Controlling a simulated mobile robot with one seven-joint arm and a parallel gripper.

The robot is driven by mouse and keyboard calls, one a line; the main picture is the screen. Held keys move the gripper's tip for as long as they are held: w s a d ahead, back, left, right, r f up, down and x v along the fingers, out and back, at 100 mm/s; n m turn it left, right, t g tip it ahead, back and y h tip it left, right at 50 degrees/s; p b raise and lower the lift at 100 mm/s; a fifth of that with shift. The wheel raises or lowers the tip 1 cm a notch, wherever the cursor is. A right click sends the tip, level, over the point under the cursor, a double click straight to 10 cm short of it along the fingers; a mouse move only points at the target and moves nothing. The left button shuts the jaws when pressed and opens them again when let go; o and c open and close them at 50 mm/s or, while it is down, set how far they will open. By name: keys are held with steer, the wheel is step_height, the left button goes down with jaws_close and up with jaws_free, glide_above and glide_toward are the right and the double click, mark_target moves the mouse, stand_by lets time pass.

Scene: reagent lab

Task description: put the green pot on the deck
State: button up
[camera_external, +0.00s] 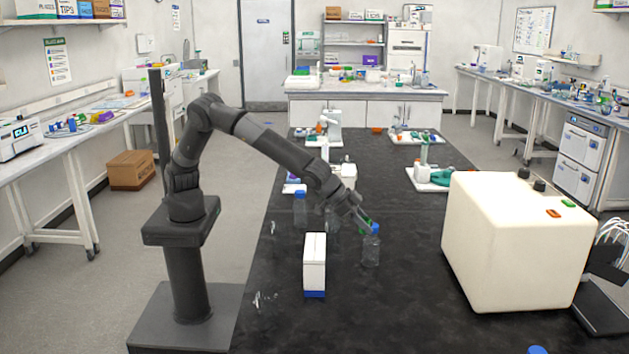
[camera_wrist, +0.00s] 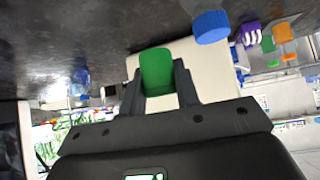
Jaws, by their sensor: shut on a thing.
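My gripper (camera_external: 361,221) is shut on the green pot (camera_wrist: 157,70), which sits between its two fingers in the wrist view. In the external view only a small green patch of the pot (camera_external: 367,223) shows at the fingertips, above the black bench and just beside a clear bottle with a blue cap (camera_external: 371,246). I cannot tell whether pot and bottle touch. I cannot tell for certain which thing is the deck. A cream surface (camera_wrist: 133,64) lies behind the pot in the wrist view.
A white box with a blue base (camera_external: 314,262) stands left of the bottle. A large cream machine (camera_external: 510,240) stands to the right. Another blue-capped bottle (camera_external: 300,210) stands behind. The black bench (camera_external: 400,310) is clear in front. White stands are farther back.

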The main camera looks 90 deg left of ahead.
steer(key=s+a+r+n+y, duration=0.1)
steer(key=a+r+n+y, duration=0.1)
steer(key=a, duration=1.3)
steer(key=a+r+n+y, duration=0.1)
steer(key=a+n, duration=0.1)
steer(key=a, duration=1.2)
steer(key=s+a+f+n+y, duration=0.1)
steer(key=s+a+f, duration=0.8)
steer(key=s+a, duration=0.1)
steer(key=shift+s+a, duration=0.2)
steer(key=shift+s, duration=0.15)
steer(key=shift+r, duration=0.2)
